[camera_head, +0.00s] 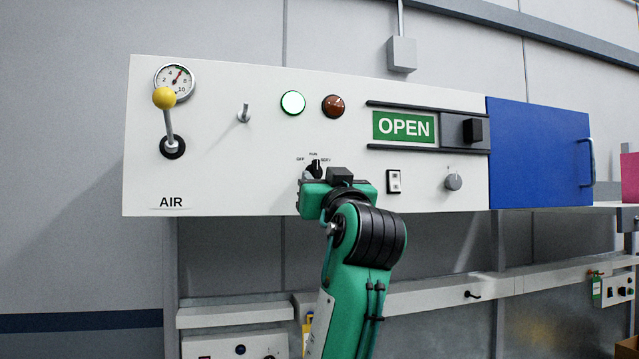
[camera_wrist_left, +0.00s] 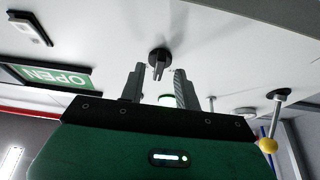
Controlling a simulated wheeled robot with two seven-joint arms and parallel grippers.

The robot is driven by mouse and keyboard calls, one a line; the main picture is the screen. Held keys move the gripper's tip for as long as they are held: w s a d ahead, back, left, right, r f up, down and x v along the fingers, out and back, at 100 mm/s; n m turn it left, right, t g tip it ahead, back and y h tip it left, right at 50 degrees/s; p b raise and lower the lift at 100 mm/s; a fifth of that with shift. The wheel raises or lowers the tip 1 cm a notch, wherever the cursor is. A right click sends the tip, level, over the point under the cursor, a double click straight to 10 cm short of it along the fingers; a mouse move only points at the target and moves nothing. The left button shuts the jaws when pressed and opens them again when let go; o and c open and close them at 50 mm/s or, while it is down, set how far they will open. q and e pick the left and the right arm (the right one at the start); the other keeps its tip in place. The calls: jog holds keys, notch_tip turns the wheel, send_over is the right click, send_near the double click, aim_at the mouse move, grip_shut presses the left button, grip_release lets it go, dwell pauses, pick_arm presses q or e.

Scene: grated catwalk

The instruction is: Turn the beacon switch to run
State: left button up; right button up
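The beacon switch (camera_head: 314,169) is a small black rotary knob on the white panel, under small labels with RUN at the top and OFF at the left. Its handle appears to point roughly up, but the exact position is too small to tell. My left gripper (camera_head: 322,179) is right in front of it and hides its lower part. In the left wrist view, which is upside down, the knob (camera_wrist_left: 159,56) sits beyond and between the two spread fingers of the left gripper (camera_wrist_left: 159,72), with gaps on both sides. My right gripper is not in view.
A lit green lamp (camera_head: 292,103) and a dark red lamp (camera_head: 333,106) are above. A yellow-tipped lever (camera_head: 166,118) and a metal peg (camera_head: 244,113) protrude at left. A rocker switch (camera_head: 394,182), grey knob (camera_head: 453,181) and OPEN sign (camera_head: 403,127) are at right.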

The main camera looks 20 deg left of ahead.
pick_arm(q)
jog(key=b+v, duration=0.4)
jog(key=v, duration=0.8)
jog(key=shift+b, duration=0.35)
jog(key=shift+d, duration=0.1)
